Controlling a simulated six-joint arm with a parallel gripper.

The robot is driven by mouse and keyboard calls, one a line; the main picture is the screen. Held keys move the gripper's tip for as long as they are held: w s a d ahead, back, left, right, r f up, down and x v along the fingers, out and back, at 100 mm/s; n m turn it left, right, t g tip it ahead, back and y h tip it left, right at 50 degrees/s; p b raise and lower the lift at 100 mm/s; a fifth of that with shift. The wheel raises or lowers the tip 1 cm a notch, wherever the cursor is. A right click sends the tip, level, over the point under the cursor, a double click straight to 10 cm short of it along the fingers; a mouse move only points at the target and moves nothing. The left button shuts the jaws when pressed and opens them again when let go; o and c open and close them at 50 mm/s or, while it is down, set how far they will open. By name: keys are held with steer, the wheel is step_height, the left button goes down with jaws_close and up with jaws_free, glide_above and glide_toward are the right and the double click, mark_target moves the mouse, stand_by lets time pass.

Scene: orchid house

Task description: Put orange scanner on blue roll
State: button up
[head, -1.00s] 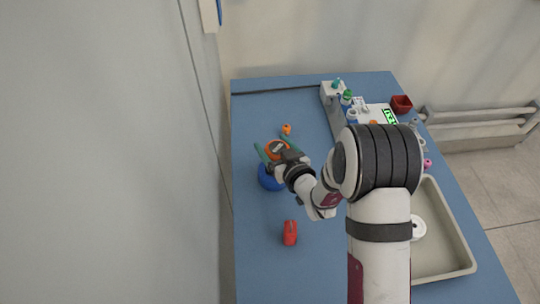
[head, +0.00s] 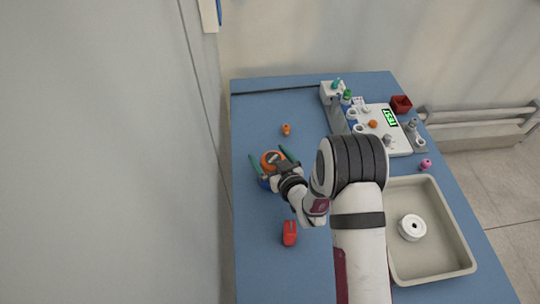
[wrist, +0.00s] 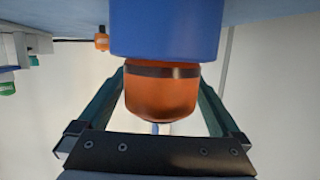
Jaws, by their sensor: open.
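The orange scanner (head: 271,159) sits on top of the blue roll (head: 263,184), which stands on the blue bench top. In the wrist view, the picture is upside down, and the orange scanner (wrist: 160,98) touches the end of the blue roll (wrist: 165,32). My gripper (head: 268,153) is open, with one green finger on each side of the scanner. The wrist view shows a gap between each finger of my gripper (wrist: 160,80) and the scanner. My gripper and wrist hide part of the roll in the head view.
A red object (head: 290,233) lies in front of the roll, and a small orange piece (head: 286,129) stands behind it. The bench's left side is clear.

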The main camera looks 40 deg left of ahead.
steer(key=shift+d+r, duration=0.1)
steer(key=shift+r, duration=0.15)
steer(key=v, duration=1.2)
steer(key=w+d+r+m+t+h, duration=0.15)
steer(key=w+d+m+h, duration=0.3)
steer(key=d, duration=0.45)
steer(key=w+d+r+m+h, duration=0.3)
steer(key=d+m+h, duration=0.15)
steer(key=d, duration=0.45)
steer(key=s+d+r+m+g+h, duration=0.4)
steer(key=s+d, duration=0.6)
steer(key=s+r+m+g+y, duration=0.1)
steer(key=s+r+m+g, duration=0.1)
steer(key=s, duration=0.5)
steer(key=s+r+m+g, duration=0.2)
steer(key=s+m, duration=0.1)
steer(key=s, duration=0.4)
steer(key=shift+s+r+y, duration=0.25)
steer(key=shift+s+y, duration=0.05)
steer(key=shift+y, duration=0.1)
